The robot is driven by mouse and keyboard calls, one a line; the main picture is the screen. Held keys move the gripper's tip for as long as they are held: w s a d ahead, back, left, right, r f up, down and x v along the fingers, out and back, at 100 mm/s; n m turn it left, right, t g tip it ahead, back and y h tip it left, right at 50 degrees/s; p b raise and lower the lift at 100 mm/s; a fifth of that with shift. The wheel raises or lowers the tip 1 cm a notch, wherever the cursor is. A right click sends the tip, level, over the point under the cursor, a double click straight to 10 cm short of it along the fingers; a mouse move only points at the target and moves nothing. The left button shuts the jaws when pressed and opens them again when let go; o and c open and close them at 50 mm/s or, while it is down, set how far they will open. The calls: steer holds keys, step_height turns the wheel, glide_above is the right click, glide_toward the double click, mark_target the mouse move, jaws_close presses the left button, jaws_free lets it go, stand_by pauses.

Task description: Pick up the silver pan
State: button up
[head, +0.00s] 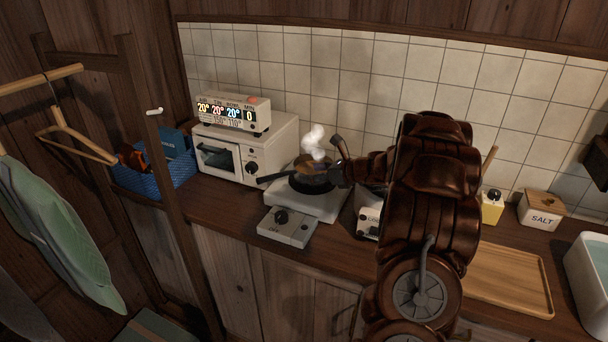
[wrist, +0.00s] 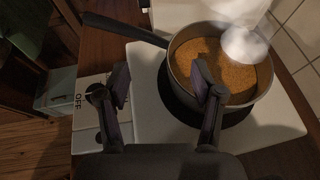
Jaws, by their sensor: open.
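The silver pan (wrist: 178,77) sits on the dark round plate of a white burner and holds a brown, grainy content. Its dark handle (wrist: 125,27) points to the upper left in the wrist view. White steam rises from the pan. In the head view the pan (head: 318,186) is partly hidden by my gripper, and its handle (head: 275,177) points left. My gripper (wrist: 160,82) is open and empty. In the wrist view its right finger overlaps the pan's near wall and its left finger is over the burner's control side. I cannot tell whether it touches the pan.
The white burner (head: 316,205) has a knob box (head: 287,228) in front. A white toaster oven (head: 244,154) with a display unit (head: 231,111) stands left. A wooden tray (head: 508,280), a salt box (head: 538,212) and a sink (head: 590,268) are right. A tiled wall (head: 350,75) stands behind.

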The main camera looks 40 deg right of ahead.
mark_target(295, 173)
steer(key=shift+p+x, duration=0.75)
steer(key=shift+x, duration=2)
steer(key=shift+w+d, duration=0.1)
steer(key=shift+d, duration=0.05)
jaws_close()
